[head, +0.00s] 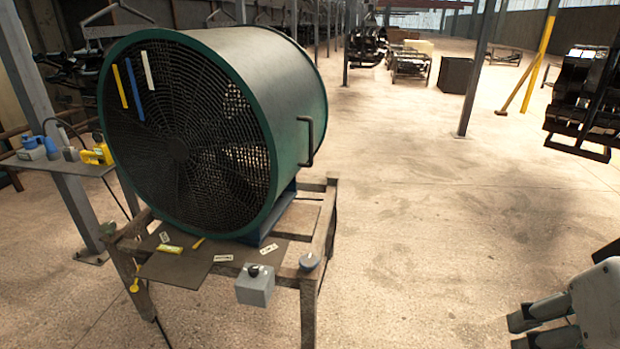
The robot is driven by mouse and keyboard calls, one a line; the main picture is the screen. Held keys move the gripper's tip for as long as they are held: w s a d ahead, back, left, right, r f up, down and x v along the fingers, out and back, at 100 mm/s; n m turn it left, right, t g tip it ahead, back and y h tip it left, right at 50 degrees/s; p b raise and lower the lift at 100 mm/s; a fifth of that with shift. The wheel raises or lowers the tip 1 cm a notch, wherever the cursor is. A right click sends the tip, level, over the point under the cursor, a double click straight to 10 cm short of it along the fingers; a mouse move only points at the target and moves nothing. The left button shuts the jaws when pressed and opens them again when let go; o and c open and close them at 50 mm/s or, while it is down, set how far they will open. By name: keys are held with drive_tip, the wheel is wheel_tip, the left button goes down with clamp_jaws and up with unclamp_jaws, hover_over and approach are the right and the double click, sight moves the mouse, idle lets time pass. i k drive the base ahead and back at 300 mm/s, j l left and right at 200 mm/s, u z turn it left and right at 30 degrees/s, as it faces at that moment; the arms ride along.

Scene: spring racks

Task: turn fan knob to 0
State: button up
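A large drum fan (185,130) with a green rim and black grille stands on a worn wooden table (330,215). A grey box (254,291) at the table's front edge has a dark knob (253,270) on top. My gripper (517,331) is at the lower right, partly cut off by the frame. Its fingers look apart with nothing between them, well to the right of both knobs.
White labels (223,258) and yellow items lie on the table's dark mat (180,270). Yellow, blue and white ribbons hang on the grille. A side shelf (60,163) with small tools stands at left. The floor (420,250) between table and gripper is clear. Posts and racks stand farther back.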

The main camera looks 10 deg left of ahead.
sight(253, 270)
drive_tip(key=u, duration=1)
drive_tip(key=i+l+u, duration=0.1)
drive_tip(key=i+l, duration=0.15)
drive_tip(key=i, duration=0.2)
drive_tip(key=i+l+u, duration=0.1)
drive_tip(key=i+l, duration=0.15)
drive_tip(key=i, duration=0.15)
